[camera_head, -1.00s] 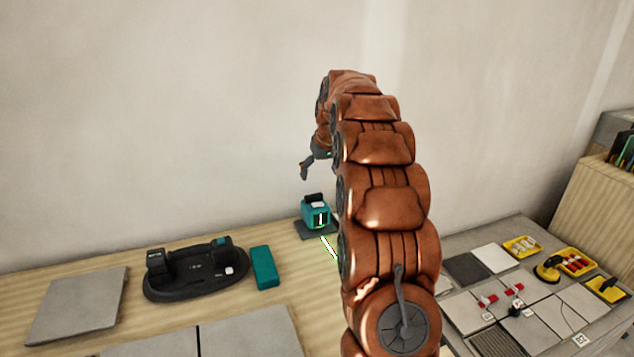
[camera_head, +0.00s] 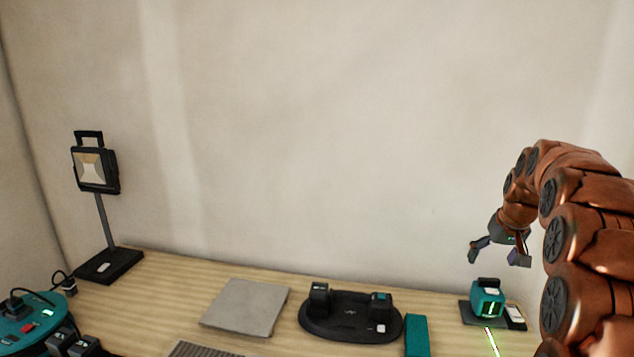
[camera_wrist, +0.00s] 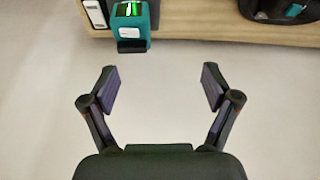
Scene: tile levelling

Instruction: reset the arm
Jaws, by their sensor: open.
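My copper-coloured arm (camera_head: 585,235) rises along the right side of the head view and bends over at the top. My gripper (camera_head: 500,256) hangs at its end, with its two fingers spread apart. It is open and empty, above and close to the teal laser level (camera_head: 487,299). In the wrist view my gripper (camera_wrist: 160,88) also shows open, with only the pale wall between its fingers. The laser level (camera_wrist: 131,22) is beyond the fingers at the top of that view, apart from them.
A wooden worktop (camera_head: 170,290) runs along the wall. On it are a work lamp (camera_head: 95,165), a grey tile (camera_head: 246,307), a black charging dock (camera_head: 350,318), a teal block (camera_head: 416,336) and a teal round device (camera_head: 25,318). Free air lies above the worktop's middle.

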